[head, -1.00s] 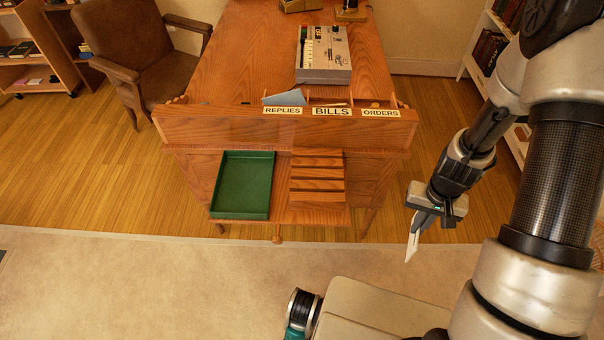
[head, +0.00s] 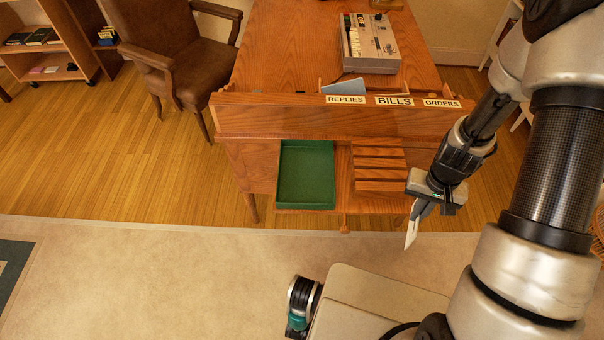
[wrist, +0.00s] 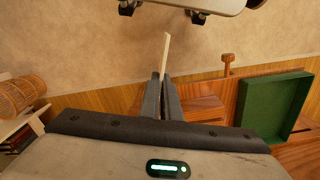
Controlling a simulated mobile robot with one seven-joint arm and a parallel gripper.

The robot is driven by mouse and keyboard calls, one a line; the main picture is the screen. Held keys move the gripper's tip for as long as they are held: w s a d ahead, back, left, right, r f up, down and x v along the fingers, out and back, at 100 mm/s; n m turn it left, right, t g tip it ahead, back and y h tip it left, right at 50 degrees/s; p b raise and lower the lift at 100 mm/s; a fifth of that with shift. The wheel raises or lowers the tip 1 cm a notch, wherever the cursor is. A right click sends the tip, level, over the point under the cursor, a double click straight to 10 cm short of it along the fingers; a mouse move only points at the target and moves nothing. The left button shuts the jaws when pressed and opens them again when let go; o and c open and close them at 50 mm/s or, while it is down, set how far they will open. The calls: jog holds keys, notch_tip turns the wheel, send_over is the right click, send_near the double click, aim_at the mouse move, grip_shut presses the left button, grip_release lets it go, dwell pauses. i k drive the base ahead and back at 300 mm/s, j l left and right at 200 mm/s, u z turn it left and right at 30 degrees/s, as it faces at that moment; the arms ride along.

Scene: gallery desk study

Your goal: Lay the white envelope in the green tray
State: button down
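The white envelope (head: 411,235) is seen nearly edge-on, held in my gripper (head: 418,212) and hanging down from its fingers. In the wrist view the envelope (wrist: 165,54) is a thin pale strip between the fingertips of my gripper (wrist: 161,80), which are shut on it. The green tray (head: 306,174) sits at the front of the desk, left of my gripper, and looks empty. It also shows in the wrist view (wrist: 270,105) at the right. My gripper is apart from the tray, to its right.
The wooden desk (head: 290,64) has a ledge with REPLIES, BILLS and ORDERS labels (head: 394,100). Wooden slats (head: 379,165) lie right of the tray. A grey device (head: 368,44) stands on the desktop. A brown chair (head: 172,60) is at left. Carpet (head: 160,280) in front is clear.

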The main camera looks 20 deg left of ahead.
aim_at(307, 175)
jog(key=k+j, duration=0.1)
jog(key=j, duration=0.4)
jog(key=k+j, duration=0.1)
jog(key=j, duration=0.35)
jog(key=i+j, duration=0.2)
jog(key=j, duration=0.15)
jog(key=i+j, duration=0.15)
jog(key=j, duration=0.25)
